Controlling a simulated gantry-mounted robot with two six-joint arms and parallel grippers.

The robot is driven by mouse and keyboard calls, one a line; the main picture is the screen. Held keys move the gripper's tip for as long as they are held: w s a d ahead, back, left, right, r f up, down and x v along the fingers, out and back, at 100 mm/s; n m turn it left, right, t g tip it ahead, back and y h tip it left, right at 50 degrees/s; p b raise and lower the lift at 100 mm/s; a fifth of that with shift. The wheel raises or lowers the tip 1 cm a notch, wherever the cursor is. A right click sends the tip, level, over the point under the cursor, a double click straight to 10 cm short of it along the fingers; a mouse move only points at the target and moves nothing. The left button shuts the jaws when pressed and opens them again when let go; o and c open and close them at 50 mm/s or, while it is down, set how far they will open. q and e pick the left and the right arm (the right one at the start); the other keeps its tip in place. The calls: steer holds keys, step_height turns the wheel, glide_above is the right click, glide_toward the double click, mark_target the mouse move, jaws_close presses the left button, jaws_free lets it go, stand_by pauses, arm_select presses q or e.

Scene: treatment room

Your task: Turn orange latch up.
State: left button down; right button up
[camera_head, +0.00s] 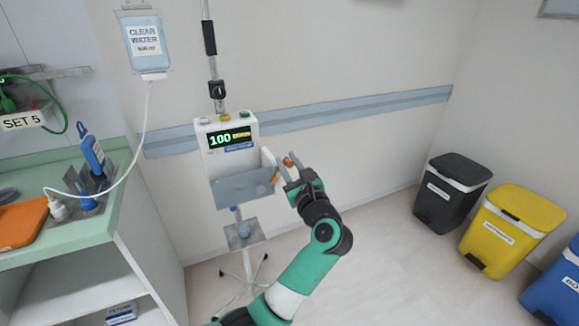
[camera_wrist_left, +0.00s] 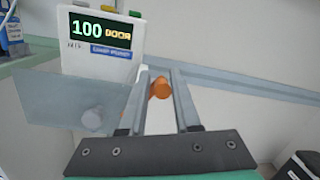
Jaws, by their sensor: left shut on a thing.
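The white pump (camera_head: 228,150) on a pole stand has a display reading 100 and, it seems, DOOR. A grey see-through door panel (camera_head: 243,188) slants out from its front. The orange latch (camera_head: 288,161) is at the pump's right side, with another orange bit lower down by the panel's edge. In the left wrist view the orange latch (camera_wrist_left: 159,88) sits between the two fingers of my left gripper (camera_wrist_left: 160,78). My left gripper (camera_head: 285,172) is shut on the latch; the fingers partly cover it. My right gripper is not in view.
A counter (camera_head: 95,225) with an orange tray (camera_head: 22,224) and blue bottles stands at left. A water bag (camera_head: 143,42) hangs above with a tube. Black (camera_head: 450,192), yellow (camera_head: 510,228) and blue bins stand at right. The floor between is clear.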

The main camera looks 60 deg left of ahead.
arm_select(q)
steer(key=shift+s+f+n+b, duration=0.2)
steer(key=shift+s+n+b, duration=0.05)
steer(key=shift+n+b, duration=0.45)
steer(key=shift+s+r+n+g+b, duration=0.1)
steer(key=shift+s+n+g+b, duration=0.15)
steer(key=shift+n+b, duration=0.45)
steer(key=shift+s+n+g+b, duration=0.2)
steer(key=shift+n+b, duration=0.25)
steer(key=shift+n, duration=0.35)
stand_by(0.7)
steer(key=c, duration=0.8)
jaws_free()
steer(key=shift+o, duration=0.2)
steer(key=shift+r, duration=0.15)
steer(key=shift+s, duration=0.1)
steer(key=shift+d+r, duration=0.1)
